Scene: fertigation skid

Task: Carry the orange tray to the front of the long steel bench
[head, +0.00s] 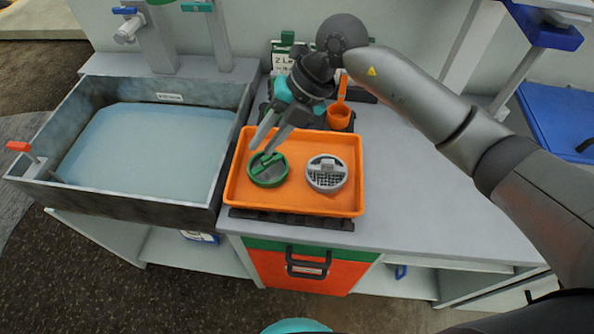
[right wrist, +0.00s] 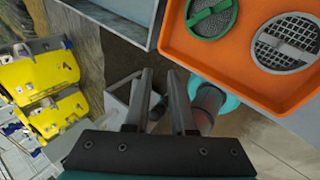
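The orange tray (head: 308,206) lies flat on a dark slatted mat (head: 290,220) on a grey bench top (head: 430,205), right of a water-filled sink. It holds a green-rimmed round screen (head: 268,170) and a grey round strainer (head: 326,173). In the right wrist view the tray (right wrist: 185,40) is at upper right. My right gripper (head: 261,149) reaches over the tray's left part, fingers pointing down towards the green screen. Its fingers (right wrist: 162,75) are apart with nothing between them. Whether they touch anything is unclear. My left gripper is not in view.
The sink (head: 228,150) borders the tray's left side. An orange cup (head: 339,117) stands behind the tray. A red-orange drawer with a black handle (head: 307,268) is below the bench edge. The bench top right of the tray is clear. Yellow units (right wrist: 40,75) show in the wrist view.

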